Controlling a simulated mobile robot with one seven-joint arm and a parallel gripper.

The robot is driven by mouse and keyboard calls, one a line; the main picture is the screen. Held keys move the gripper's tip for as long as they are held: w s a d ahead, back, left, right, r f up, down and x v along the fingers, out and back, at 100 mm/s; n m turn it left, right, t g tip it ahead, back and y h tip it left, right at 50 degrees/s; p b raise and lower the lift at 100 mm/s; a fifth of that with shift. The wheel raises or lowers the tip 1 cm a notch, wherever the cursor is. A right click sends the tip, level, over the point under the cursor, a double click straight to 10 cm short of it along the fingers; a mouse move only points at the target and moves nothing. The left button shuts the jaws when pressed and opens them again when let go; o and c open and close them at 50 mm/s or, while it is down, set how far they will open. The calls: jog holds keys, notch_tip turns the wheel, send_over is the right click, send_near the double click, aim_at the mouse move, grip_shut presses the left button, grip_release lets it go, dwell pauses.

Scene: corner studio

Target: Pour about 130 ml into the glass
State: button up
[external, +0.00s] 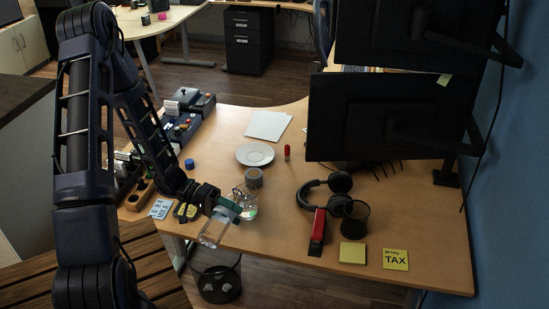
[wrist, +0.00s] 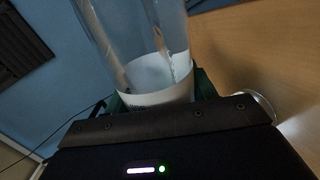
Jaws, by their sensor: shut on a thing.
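My gripper (external: 228,206) is shut on a clear bottle (external: 213,232) near the front edge of the desk. The bottle is tilted, with its clear part reaching down and left in the external view. In the wrist view the bottle (wrist: 150,70) has a white band between the green fingers. A clear glass (external: 248,203) stands on the desk just right of and behind my gripper, partly hidden by it. A curved clear rim shows at the right in the wrist view. I cannot make out the liquid level or any stream.
A grey tape roll (external: 254,178) and a white plate (external: 255,155) are behind the glass. Headphones (external: 325,190), a red stapler (external: 318,232) and a dark pen cup (external: 355,218) stand to the right. A wire bin (external: 217,281) is on the floor below the front edge.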

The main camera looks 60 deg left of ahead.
jog(key=shift+s+d+f+m+t, duration=0.15)
jog(key=shift+f+m, duration=0.15)
jog(key=shift+f, duration=0.05)
jog(key=shift+s+d+f+m+t, duration=0.1)
jog(key=shift+s+f+m+t, duration=0.05)
jog(key=shift+f+m, duration=0.2)
dwell(1.7)
jog(key=shift+w+a+f+m+t, duration=0.1)
jog(key=shift+w+f+m+t, duration=0.15)
jog(key=shift+f+m, duration=0.4)
jog(key=shift+w+a+r+m, duration=0.15)
jog(key=shift+a+r+m, duration=0.05)
jog(key=shift+r+m, duration=0.4)
jog(key=shift+w+a+r+m+t+y, duration=0.3)
jog(key=shift+w+r+m+t, duration=0.25)
jog(key=shift+m, duration=0.25)
jog(key=shift+w+a+r+m+b, duration=0.15)
jog(key=shift+r+m+b, duration=0.15)
jog(key=shift+r+m, duration=0.35)
jog(key=m, duration=0.1)
jog(key=m+t, duration=0.1)
jog(key=m, duration=0.1)
jog(key=shift+s+r, duration=0.2)
jog(key=shift+r, duration=0.1)
jog(key=shift+m+t, duration=0.7)
jog(key=shift+m, duration=1.05)
jog(key=shift+r, duration=0.1)
